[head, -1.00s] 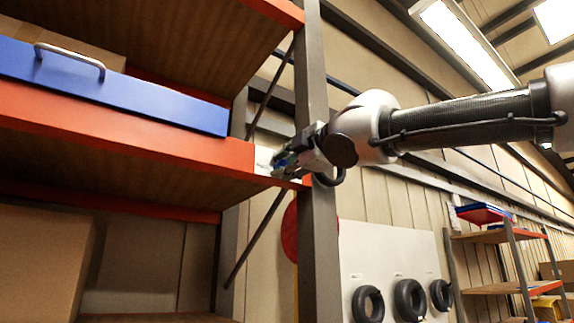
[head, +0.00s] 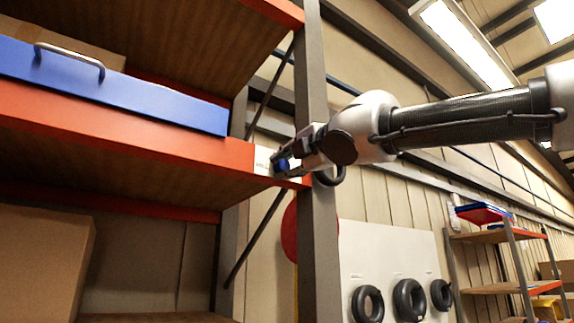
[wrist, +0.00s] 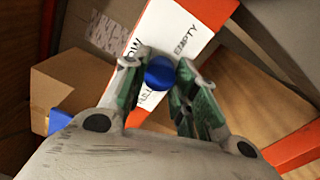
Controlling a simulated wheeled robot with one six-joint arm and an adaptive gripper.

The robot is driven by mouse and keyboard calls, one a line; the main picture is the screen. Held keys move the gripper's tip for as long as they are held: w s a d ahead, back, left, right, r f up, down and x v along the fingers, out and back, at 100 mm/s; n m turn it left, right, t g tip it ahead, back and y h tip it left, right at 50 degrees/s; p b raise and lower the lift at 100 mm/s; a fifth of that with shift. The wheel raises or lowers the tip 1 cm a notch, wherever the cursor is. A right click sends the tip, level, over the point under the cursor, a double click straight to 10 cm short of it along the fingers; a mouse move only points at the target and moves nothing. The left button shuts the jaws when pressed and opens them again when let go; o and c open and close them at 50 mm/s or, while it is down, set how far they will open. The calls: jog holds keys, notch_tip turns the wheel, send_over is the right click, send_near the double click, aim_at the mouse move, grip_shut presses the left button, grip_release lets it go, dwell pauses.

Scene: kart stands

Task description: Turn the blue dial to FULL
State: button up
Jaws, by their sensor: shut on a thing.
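The blue dial (wrist: 160,72) sits on a white label plate (wrist: 178,28) fixed to the orange shelf edge. In the wrist view the plate reads EMPTY at upper right, part of another word at upper left, and FULL, partly covered, below the dial. My gripper (wrist: 162,75) has one finger on each side of the dial and is shut on it. Any pointer mark on the dial is not visible. In the head view the dial (head: 283,164) shows between the fingers of my gripper (head: 281,163), in front of the plate (head: 263,160).
A grey upright post (head: 312,110) stands right beside the plate, close to my wrist. A blue drawer with a metal handle (head: 110,88) lies on the shelf to the left. A cardboard box (head: 40,260) stands below. Tyres (head: 409,299) hang on a board behind.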

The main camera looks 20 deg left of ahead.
jog(key=o, duration=1.1)
jog(key=shift+c, duration=0.2)
jog(key=v, duration=1.2)
